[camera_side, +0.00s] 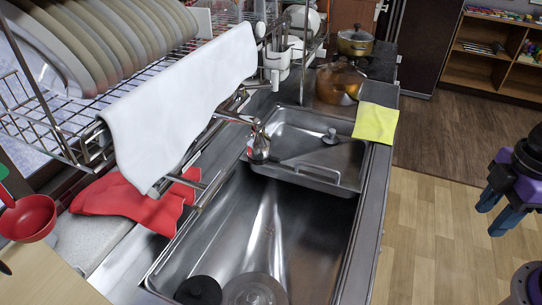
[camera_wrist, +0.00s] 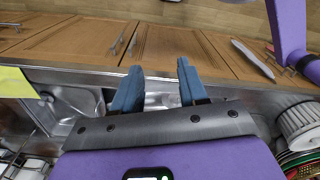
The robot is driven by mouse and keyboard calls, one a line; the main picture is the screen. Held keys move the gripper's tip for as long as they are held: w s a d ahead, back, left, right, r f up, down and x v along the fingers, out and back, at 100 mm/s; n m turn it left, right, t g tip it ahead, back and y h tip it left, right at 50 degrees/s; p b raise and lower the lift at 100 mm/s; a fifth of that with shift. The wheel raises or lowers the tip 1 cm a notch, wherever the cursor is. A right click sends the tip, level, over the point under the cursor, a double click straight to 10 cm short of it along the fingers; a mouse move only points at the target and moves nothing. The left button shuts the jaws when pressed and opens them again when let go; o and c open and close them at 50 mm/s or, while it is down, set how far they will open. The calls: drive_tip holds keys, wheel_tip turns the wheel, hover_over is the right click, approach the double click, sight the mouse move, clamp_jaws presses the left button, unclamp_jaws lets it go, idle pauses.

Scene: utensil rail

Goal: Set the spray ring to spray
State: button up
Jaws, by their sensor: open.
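The metal faucet head (camera_side: 258,148) hangs over the sink, near the divide between the large basin and the inset tray. The spray ring is at its lower end, too small to tell its setting. My gripper (camera_side: 490,217) is at the far right, out over the floor beyond the counter edge, well apart from the faucet. Its two blue fingers are spread with nothing between them, as the wrist view (camera_wrist: 158,66) also shows. I cannot make out the faucet in the wrist view.
A dish rack (camera_side: 85,135) with plates and a white towel (camera_side: 185,95) overhangs the sink's left side. A red cloth (camera_side: 135,200) lies beneath. A yellow cloth (camera_side: 375,122) hangs at the right edge; pots (camera_side: 340,82) stand behind. The space between gripper and sink looks clear.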

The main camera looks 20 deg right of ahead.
idle(0.4)
drive_tip(key=shift+c, duration=0.6)
drive_tip(key=w+a+f+m+t+y, duration=0.1)
drive_tip(key=w+a+f+t+y, duration=0.3)
drive_tip(key=a, duration=0.3)
drive_tip(key=w+a+f+m+t+y, duration=0.1)
drive_tip(key=w+a+t+y, duration=0.1)
drive_tip(key=w+a+y, duration=0.35)
drive_tip(key=w+a+r+m+t+y, duration=0.2)
drive_tip(key=w+r+t+y, duration=0.1)
drive_tip(key=w+t, duration=0.3)
drive_tip(key=x, duration=1.6)
drive_tip(key=shift+a+r+t, duration=0.2)
drive_tip(key=shift+a+t, duration=0.05)
drive_tip(key=shift+t, duration=0.05)
drive_tip(key=shift+w, duration=0.1)
drive_tip(key=shift+c, duration=0.3)
clamp_jaws()
